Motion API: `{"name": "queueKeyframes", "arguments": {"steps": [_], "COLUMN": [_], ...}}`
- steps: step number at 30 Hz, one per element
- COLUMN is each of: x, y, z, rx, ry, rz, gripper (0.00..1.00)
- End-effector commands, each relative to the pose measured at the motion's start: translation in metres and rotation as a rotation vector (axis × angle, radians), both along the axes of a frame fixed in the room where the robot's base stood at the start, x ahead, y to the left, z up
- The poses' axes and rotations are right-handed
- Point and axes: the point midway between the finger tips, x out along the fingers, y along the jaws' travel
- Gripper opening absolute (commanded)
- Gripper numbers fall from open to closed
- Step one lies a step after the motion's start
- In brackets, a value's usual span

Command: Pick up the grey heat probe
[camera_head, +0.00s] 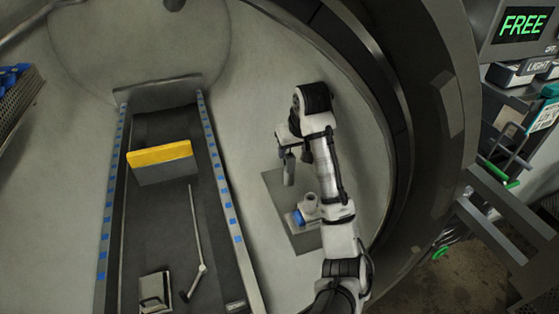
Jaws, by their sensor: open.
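A thin grey rod with a knob and a bent lower end (197,228) lies on the dark rail bed in the head view. It looks like the grey heat probe, but I cannot tell for certain. My gripper (286,172) hangs to the right of the rail bed, above a dark plate, well apart from the rod. It is open. Its fingers are small and partly dark in this view, and I see nothing between them.
The rail bed (225,180) has blue-marked side rails and carries a yellow-topped block (160,154) and a small grey box (155,291). A white fitting with a blue end (298,218) is beside my arm. The round chamber rim (398,120) curves at right.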

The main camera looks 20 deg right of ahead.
Motion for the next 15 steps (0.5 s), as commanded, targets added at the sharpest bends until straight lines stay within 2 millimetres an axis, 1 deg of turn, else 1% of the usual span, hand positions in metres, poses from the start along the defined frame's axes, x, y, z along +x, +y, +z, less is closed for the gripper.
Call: {"name": "queueKeyframes", "arguments": {"steps": [1,5,8,11,15], "x": [0.001,0.006,0.011,0.018,0.025], "y": [0.001,0.002,0.002,0.003,0.002], "z": [-0.008,-0.019,-0.031,-0.047,-0.060], "rx": [0.003,0.003,0.004,0.004,0.001], "ry": [0.004,0.003,0.003,0.004,0.003], "rz": [0.002,0.002,0.002,0.002,0.002], "gripper": [0.52,0.52,0.52,0.52,0.52]}}
